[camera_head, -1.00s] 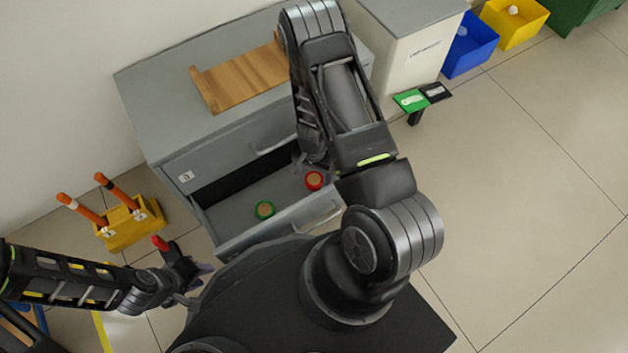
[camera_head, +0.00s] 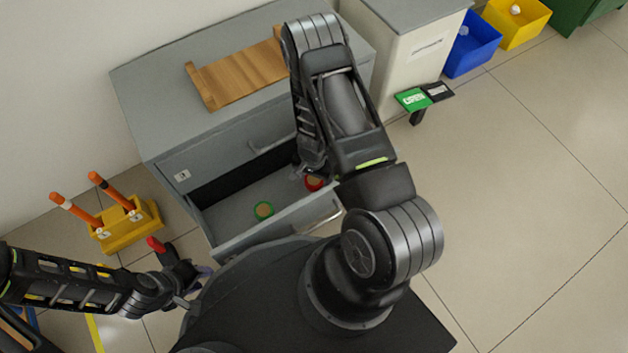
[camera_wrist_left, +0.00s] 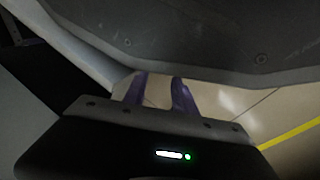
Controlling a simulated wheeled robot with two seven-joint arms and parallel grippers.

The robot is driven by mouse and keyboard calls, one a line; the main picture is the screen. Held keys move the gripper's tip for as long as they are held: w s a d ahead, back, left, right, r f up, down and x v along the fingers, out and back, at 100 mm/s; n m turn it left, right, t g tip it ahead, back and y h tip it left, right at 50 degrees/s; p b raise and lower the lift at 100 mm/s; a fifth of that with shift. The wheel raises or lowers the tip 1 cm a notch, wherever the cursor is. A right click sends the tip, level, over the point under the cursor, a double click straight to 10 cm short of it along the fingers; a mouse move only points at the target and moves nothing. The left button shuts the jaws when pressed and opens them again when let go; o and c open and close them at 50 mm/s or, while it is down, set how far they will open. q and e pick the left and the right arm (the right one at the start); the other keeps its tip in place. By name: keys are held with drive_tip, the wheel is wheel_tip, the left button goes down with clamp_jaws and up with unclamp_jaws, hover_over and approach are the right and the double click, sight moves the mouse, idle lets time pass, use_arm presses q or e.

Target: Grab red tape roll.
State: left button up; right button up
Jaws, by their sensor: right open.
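The red tape roll (camera_head: 314,184) lies in the open drawer (camera_head: 235,235) of the grey cabinet, toward its right end. My right gripper (camera_head: 301,171) reaches down into the drawer at the roll's upper left and partly covers it. Its jaws are open, though the forearm hides much of them. I cannot tell whether a finger touches the roll. My left gripper (camera_head: 203,273) is outside the drawer, at lower left. The left wrist view shows its purple fingers (camera_wrist_left: 160,92) apart with nothing between them.
A wooden stand (camera_head: 240,75) sits on the cabinet top (camera_head: 150,100). A yellow holder (camera_head: 130,225) with orange-handled tools stands on the floor at left. A white bin (camera_head: 415,60), a blue bin (camera_head: 470,48) and a yellow bin (camera_head: 516,22) stand at upper right. The floor at right is clear.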

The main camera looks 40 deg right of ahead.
sight(312, 181)
drive_tip(key=c, duration=1.5)
drive_tip(key=shift+o, duration=0.2)
drive_tip(key=shift+r, duration=0.15)
drive_tip(key=shift+a+r+p, duration=0.25)
drive_tip(key=shift+r+p, duration=0.2)
drive_tip(key=shift+p, duration=0.15)
wheel_tip(312, 181, up, 7)
drive_tip(key=p, duration=0.3)
drive_tip(key=shift+f, duration=0.2)
drive_tip(key=a+p, duration=0.1)
drive_tip(key=a, duration=0.5)
drive_tip(key=w+a+p, duration=0.1)
drive_tip(key=a, duration=0.6)
drive_tip(key=w+a+p, duration=0.1)
drive_tip(key=a+p, duration=0.1)
drive_tip(key=a, duration=0.4)
drive_tip(key=shift+w+a+f, duration=0.1)
drive_tip(key=shift+a+f, duration=0.1)
drive_tip(key=shift+f, duration=0.2)
